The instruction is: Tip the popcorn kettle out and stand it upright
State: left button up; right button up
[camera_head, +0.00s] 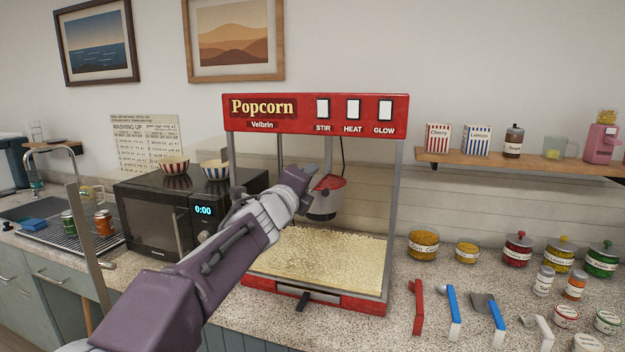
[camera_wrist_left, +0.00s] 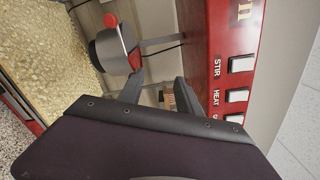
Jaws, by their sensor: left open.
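The popcorn kettle (camera_head: 322,206) is a small grey pot with red on top, hanging inside the red popcorn machine (camera_head: 312,113). It looks roughly upright, but my gripper hides part of it. In the left wrist view the kettle (camera_wrist_left: 115,52) shows a dark band and a red knob (camera_wrist_left: 110,20). My left gripper (camera_head: 304,186) is at the machine's open front, just left of the kettle. In the wrist view its fingers (camera_wrist_left: 160,80) are apart with nothing held between them, close to the kettle. My right gripper is in neither view.
Popcorn (camera_head: 320,255) covers the machine's floor below the kettle. Grey posts (camera_head: 392,215) frame the machine. A black microwave (camera_head: 150,222) with two striped bowls stands at left. Scoops (camera_head: 450,310) and jars (camera_head: 517,249) crowd the counter at right.

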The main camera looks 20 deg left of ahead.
pick_arm(q)
jog(key=shift+s+f, duration=0.1)
jog(key=shift+s, duration=0.65)
